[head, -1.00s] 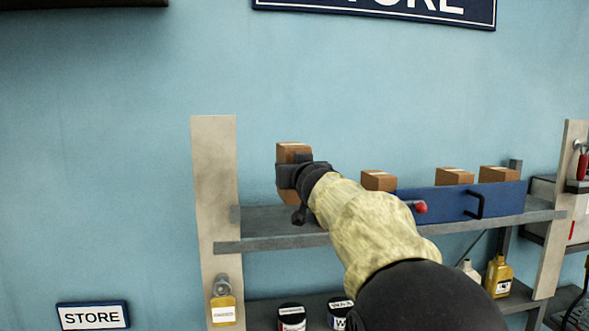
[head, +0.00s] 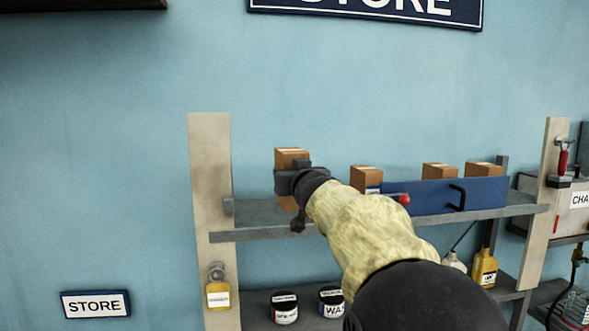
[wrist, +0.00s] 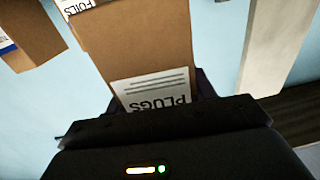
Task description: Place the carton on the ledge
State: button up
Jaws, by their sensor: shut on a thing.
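A brown carton (head: 292,156) is held upright in my gripper (head: 291,181), over the left end of the grey upper shelf ledge (head: 262,226). In the wrist view the same carton (wrist: 145,50) fills the middle, with a white label reading PLUGS upside down. My gripper (wrist: 160,108) is shut on it. The carton's lower end is low over the ledge; I cannot tell whether it touches. My arm hides part of the ledge to its right.
Another carton (head: 366,178) stands on the ledge to the right. More cartons (head: 440,171) show behind a blue panel (head: 430,197) with a black handle. A pale post (head: 210,180) stands close left of the held carton. Tins (head: 284,308) stand on the lower shelf.

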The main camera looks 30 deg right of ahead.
jog(key=shift+s+a+f, duration=0.15)
jog(key=shift+s+f, duration=0.15)
jog(key=shift+f, duration=0.2)
jog(key=s+a+f+y, duration=0.1)
jog(key=s+a+f, duration=0.2)
jog(key=f, duration=1.6)
jog(key=s+a+f+n+y, duration=0.1)
jog(key=s+a+f, duration=0.2)
jog(key=a+f, duration=0.5)
jog(key=s+a+f+n+y, duration=0.1)
jog(key=s+a+f, duration=0.3)
jog(key=f, duration=2.7)
jog(key=shift+a+f, duration=0.3)
jog(key=shift+a, duration=0.6)
jog(key=shift+r, duration=0.1)
notch_tip(320, 180, down, 15)
jog(key=b, duration=1.5)
jog(key=shift+r, duration=0.15)
